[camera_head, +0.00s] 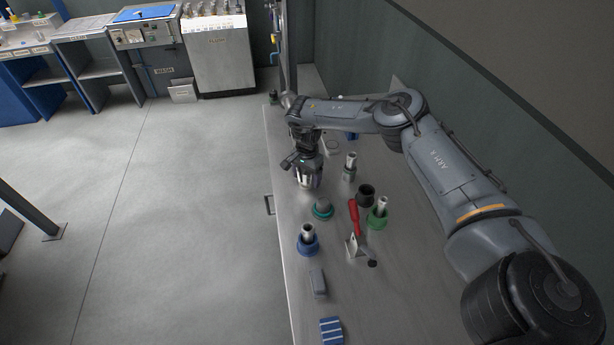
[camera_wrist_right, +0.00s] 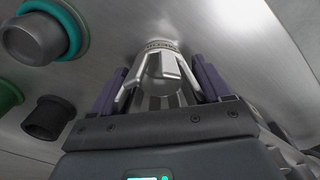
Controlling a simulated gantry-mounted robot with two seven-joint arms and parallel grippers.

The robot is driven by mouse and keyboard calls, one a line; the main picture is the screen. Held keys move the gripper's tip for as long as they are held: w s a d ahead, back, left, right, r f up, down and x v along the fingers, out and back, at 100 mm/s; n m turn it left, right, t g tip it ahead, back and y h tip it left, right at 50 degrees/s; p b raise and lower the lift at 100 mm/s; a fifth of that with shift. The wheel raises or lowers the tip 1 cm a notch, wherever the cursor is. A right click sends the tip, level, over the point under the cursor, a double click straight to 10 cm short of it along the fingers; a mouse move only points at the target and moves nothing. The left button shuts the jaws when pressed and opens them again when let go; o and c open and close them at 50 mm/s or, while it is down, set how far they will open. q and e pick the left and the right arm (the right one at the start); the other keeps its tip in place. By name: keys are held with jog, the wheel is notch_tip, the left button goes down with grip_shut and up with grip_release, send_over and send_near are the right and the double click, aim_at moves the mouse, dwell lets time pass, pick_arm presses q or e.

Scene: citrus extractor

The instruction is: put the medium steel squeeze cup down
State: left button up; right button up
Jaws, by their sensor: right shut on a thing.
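The steel squeeze cup (camera_wrist_right: 160,65) is between the fingers of my right gripper (camera_wrist_right: 163,85) in the right wrist view. The gripper is shut on it. The gripper hides part of the cup. My left gripper is in neither view.
Near the cup stand a teal-ringed grey piece (camera_head: 322,208), a steel tube on a grey base (camera_head: 350,168), a black cup (camera_head: 366,194), a green-based tube (camera_head: 378,215) and a blue-based tube (camera_head: 308,240). A red-handled tool (camera_head: 354,218) lies among them.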

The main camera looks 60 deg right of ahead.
jog(key=o, duration=1.3)
jog(key=shift+f, duration=0.1)
jog(key=shift+o, duration=0.8)
notch_tip(320, 180, up, 12)
jog(key=p, duration=0.3)
